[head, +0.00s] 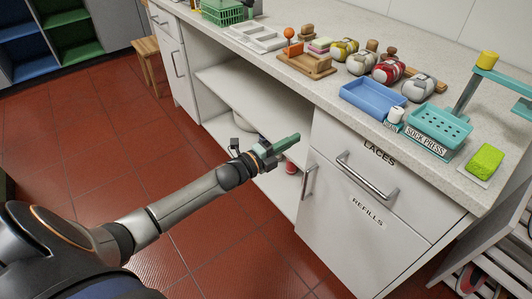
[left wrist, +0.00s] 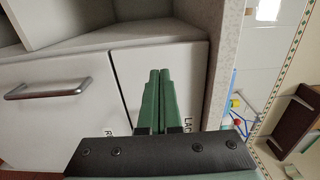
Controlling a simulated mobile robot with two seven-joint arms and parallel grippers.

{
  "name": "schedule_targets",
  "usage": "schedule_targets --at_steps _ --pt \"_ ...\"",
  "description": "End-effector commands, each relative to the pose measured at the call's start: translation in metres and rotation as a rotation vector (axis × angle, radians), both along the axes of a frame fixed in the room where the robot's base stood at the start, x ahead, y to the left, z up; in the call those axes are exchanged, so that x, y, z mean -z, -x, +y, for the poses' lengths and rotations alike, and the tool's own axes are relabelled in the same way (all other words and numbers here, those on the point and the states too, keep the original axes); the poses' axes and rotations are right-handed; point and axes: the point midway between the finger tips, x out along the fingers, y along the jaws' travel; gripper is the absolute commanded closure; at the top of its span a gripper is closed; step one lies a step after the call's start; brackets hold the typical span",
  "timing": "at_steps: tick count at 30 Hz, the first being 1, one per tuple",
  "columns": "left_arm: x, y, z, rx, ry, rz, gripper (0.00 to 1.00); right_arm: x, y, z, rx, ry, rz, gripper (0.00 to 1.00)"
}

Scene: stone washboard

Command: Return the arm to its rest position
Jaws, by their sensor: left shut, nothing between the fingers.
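My left gripper (head: 293,138) is in front of the white counter's open shelf bay in the head view, with its green fingers pointing to the right, toward the laces drawer. In the left wrist view the green fingers (left wrist: 158,75) lie side by side, shut, with nothing between them. Behind them are white cabinet fronts and a bar handle (left wrist: 47,88). The left arm (head: 160,208) reaches in from the lower left over the red tiled floor. My right gripper is in neither view.
The laces drawer (head: 410,184) and the refills door (head: 345,225) are closed, close to the gripper. A blue tray (head: 373,98), a teal sock press (head: 440,128) and rolled socks (head: 388,70) stand on the counter. A wooden stool (head: 147,50) is at the back left. The red floor (head: 110,140) is clear.

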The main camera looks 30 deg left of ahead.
Motion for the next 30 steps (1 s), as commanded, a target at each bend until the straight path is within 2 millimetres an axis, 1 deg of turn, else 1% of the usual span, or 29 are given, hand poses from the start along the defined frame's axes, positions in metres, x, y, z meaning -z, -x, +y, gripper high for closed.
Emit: schedule_targets --at_steps 1,6,12,16,23,26,29,30 --pt "0.000 0.010 0.004 0.000 0.000 0.003 1.00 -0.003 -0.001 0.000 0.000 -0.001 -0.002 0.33" --pt "0.001 0.038 0.014 0.000 -0.001 0.003 1.00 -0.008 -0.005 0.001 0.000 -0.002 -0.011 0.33" --pt "0.000 0.060 0.022 0.000 -0.002 0.002 1.00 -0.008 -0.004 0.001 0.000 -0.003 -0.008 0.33" --pt "0.000 0.067 0.025 0.000 -0.001 0.001 1.00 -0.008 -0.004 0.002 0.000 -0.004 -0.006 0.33" --pt "0.002 0.070 0.025 -0.001 0.006 0.006 1.00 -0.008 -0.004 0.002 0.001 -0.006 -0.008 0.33" --pt "0.017 0.080 0.014 -0.023 0.093 0.072 1.00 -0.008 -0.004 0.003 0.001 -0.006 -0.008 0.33" --pt "0.050 0.106 -0.009 -0.086 0.302 0.239 1.00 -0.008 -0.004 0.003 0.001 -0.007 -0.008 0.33" --pt "0.065 0.122 -0.022 -0.125 0.412 0.328 1.00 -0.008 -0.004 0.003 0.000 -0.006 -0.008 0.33"
